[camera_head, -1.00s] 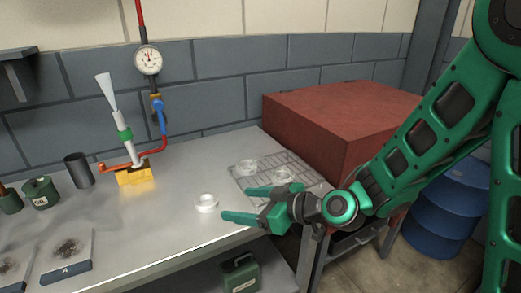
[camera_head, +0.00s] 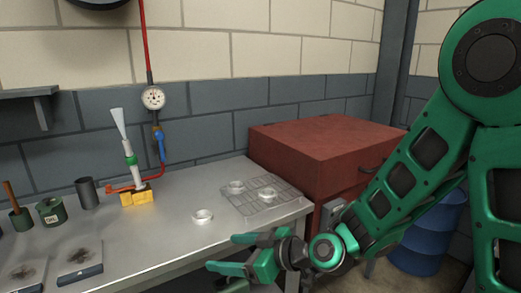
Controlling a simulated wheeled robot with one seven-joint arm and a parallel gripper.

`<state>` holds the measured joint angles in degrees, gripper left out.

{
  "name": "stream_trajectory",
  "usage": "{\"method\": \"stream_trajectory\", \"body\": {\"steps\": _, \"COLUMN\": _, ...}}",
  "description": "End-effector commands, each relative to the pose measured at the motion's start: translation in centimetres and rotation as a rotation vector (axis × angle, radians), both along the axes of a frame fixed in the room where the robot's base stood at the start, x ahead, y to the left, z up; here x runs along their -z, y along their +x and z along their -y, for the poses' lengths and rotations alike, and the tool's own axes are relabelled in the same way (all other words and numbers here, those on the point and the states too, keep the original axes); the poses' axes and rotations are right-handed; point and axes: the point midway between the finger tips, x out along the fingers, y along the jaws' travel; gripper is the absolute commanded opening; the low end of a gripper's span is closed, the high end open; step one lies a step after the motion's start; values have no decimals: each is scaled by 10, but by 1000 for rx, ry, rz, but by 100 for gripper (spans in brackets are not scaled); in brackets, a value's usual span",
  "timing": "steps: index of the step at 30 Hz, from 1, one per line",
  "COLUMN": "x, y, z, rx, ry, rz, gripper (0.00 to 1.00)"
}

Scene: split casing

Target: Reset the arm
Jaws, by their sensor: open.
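My gripper (camera_head: 225,253) is open and empty, with its two green fingers pointing left at the front edge of the metal bench (camera_head: 160,228). A white ring-shaped part (camera_head: 202,216) lies on the bench, above and left of the fingers in the picture and apart from them. Two more pale round parts, one at the left (camera_head: 236,187) and one at the right (camera_head: 267,194), sit on a wire rack (camera_head: 285,204) behind the gripper.
A red cabinet (camera_head: 310,150) stands behind the rack. A burner with a yellow base (camera_head: 137,196), a dark cup (camera_head: 87,193), a green oil can (camera_head: 51,211) and dark-marked trays (camera_head: 80,257) are on the left. A blue barrel (camera_head: 425,235) stands at the right.

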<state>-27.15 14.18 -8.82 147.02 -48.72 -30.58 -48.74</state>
Motion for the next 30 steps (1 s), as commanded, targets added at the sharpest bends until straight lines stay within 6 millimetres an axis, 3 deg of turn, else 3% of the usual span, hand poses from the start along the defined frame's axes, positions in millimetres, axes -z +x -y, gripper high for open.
{"method": "stream_trajectory", "body": {"steps": 5, "x": 4, "y": 14, "z": 46, "rx": 53, "ry": -69, "rz": -49, "gripper": 71}}
{"method": "stream_trajectory", "body": {"steps": 14, "x": 15, "y": 19, "z": 133, "rx": 178, "ry": -218, "rz": -187, "gripper": 71}}
{"method": "stream_trajectory", "body": {"steps": 19, "x": 20, "y": 11, "z": 219, "rx": 348, "ry": -335, "rz": -342, "gripper": 71}}
{"method": "stream_trajectory", "body": {"steps": 23, "x": 19, "y": -14, "z": 300, "rx": 549, "ry": -411, "rz": -512, "gripper": 71}}
{"method": "stream_trajectory", "body": {"steps": 26, "x": 15, "y": -44, "z": 358, "rx": 723, "ry": -445, "rz": -654, "gripper": 71}}
{"method": "stream_trajectory", "body": {"steps": 30, "x": 3, "y": -102, "z": 425, "rx": 987, "ry": -448, "rz": -865, "gripper": 71}}
